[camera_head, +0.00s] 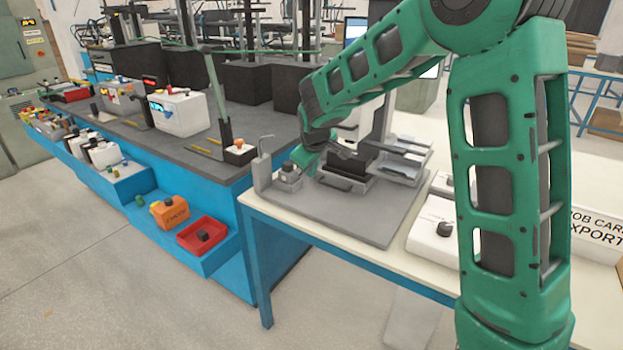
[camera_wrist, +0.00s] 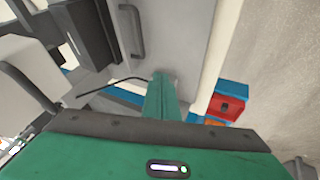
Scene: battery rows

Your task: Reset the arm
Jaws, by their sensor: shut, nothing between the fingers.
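My arm reaches in from the upper right in the head view. My gripper (camera_head: 303,160) is at its far end, low over the left part of a grey fixture plate (camera_head: 370,225) on the white bench. It is shut with nothing held, close to a small grey block (camera_head: 288,180); I cannot tell whether they touch. In the wrist view, the green end of my arm fills the bottom, and a narrow green part points towards a grey surface with a dark handle (camera_wrist: 136,32).
The blue workbench (camera_head: 180,165) on the left carries white battery cases (camera_head: 179,110). A red bin (camera_head: 203,235) and an orange case (camera_head: 169,213) sit on its lower shelf. The floor in front is clear.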

